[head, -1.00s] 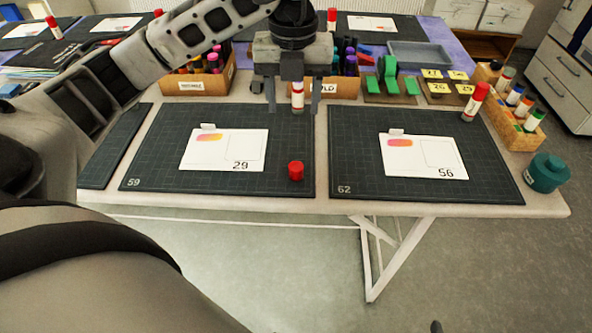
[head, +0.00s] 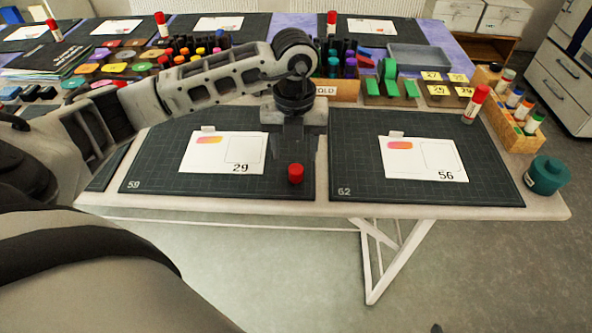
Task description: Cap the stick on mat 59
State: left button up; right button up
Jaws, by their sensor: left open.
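Mat 59 (head: 150,170) is a dark gridded mat at the front of the table, with a white card marked 29 (head: 215,163) on it. A small red cap (head: 296,174) stands on the mat's near right part. My left gripper (head: 294,158) is open and points down over the mat's right side, just above and behind the cap in the picture. Its fingers are dark and hard to make out, and no contact with the cap shows. The white stick of mat 59 cannot be seen; the gripper and arm cover that area.
Mat 62 (head: 350,180) lies to the right with card 56 and a capped red-and-white stick (head: 476,104). A teal jar (head: 546,175) and a wooden box of sticks (head: 512,128) stand at the right edge. Boxes of sticks stand behind my arm.

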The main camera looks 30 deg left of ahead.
aim_at(296, 167)
pick_arm(q)
jog(key=shift+d+f, duration=0.15)
jog(key=shift+f, duration=1.15)
jog(key=shift+d+f, duration=0.1)
jog(key=shift+f, duration=1.2)
jog(key=c, duration=1)
